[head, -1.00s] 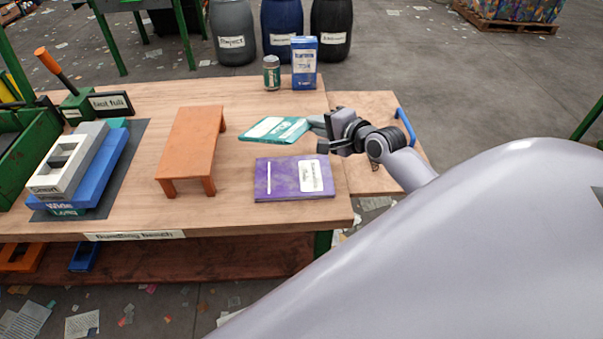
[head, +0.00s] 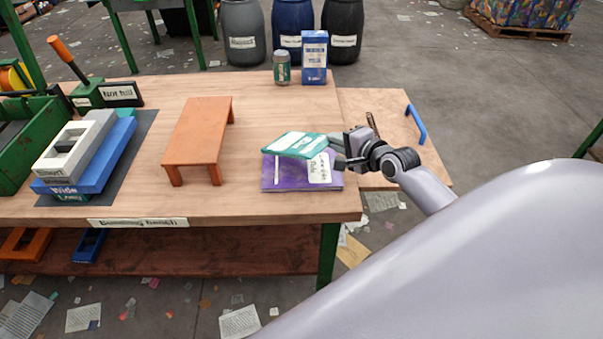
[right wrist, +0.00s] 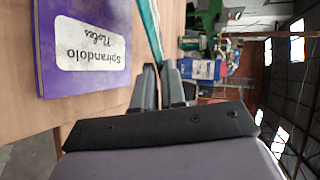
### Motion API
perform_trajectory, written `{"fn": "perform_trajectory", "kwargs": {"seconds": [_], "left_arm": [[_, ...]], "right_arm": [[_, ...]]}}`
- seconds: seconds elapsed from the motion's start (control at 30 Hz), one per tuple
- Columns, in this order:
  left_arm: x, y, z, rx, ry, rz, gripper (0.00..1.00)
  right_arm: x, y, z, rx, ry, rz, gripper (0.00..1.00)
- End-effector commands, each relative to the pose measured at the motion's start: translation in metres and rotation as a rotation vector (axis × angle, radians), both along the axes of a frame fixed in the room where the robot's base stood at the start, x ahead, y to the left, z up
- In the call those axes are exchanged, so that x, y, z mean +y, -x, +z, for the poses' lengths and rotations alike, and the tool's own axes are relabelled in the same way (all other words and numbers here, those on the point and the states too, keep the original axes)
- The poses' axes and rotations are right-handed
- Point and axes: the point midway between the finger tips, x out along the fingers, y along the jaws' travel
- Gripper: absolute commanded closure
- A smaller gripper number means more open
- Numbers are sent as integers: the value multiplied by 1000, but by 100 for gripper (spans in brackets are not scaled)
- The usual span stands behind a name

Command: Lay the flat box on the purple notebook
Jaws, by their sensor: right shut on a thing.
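The flat box (head: 298,145) is teal with a white label. My right gripper (head: 338,151) is shut on its right edge. In the right wrist view the box (right wrist: 150,27) shows as a thin teal strip at the tips of the gripper (right wrist: 159,72). The purple notebook (head: 288,182) lies flat on the bench, with a white label; it also shows in the right wrist view (right wrist: 58,85). In the head view the box overlaps the notebook's far part. The wrist view shows a gap between them, so the box is held above it. My left gripper is not in view.
An orange stand (head: 198,133) is left of the notebook on the bench (head: 255,105). Stacked blocks (head: 112,152) stand further left. A can (head: 282,68) and a blue carton (head: 314,58) stand at the back. Bench around the notebook's front is clear.

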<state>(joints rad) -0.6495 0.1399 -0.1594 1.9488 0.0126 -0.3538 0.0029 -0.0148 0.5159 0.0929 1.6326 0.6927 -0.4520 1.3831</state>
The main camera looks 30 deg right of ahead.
Motion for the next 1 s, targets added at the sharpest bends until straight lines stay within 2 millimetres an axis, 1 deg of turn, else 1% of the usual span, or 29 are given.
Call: {"fn": "perform_trajectory", "kwargs": {"seconds": [0.03, 0.2, 0.3, 0.43, 0.7, 0.73, 0.77, 1.0], "left_arm": [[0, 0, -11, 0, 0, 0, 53], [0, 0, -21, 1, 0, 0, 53], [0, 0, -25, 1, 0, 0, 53], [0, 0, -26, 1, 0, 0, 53], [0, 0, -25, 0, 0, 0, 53], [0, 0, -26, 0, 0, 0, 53], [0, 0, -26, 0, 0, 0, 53], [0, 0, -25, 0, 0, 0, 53]], "right_arm": [[0, 0, -10, 0, 1, 0, 100], [0, 0, -26, 0, 0, 1, 100], [0, 0, -32, -1, -1, 1, 100], [0, 0, -35, -1, -1, 1, 100], [0, 0, -34, -1, -1, 2, 100], [0, 0, -35, 0, -1, 2, 83], [0, 0, -35, 0, -1, 2, 73], [0, 0, -35, 0, 0, 1, 73]]}}
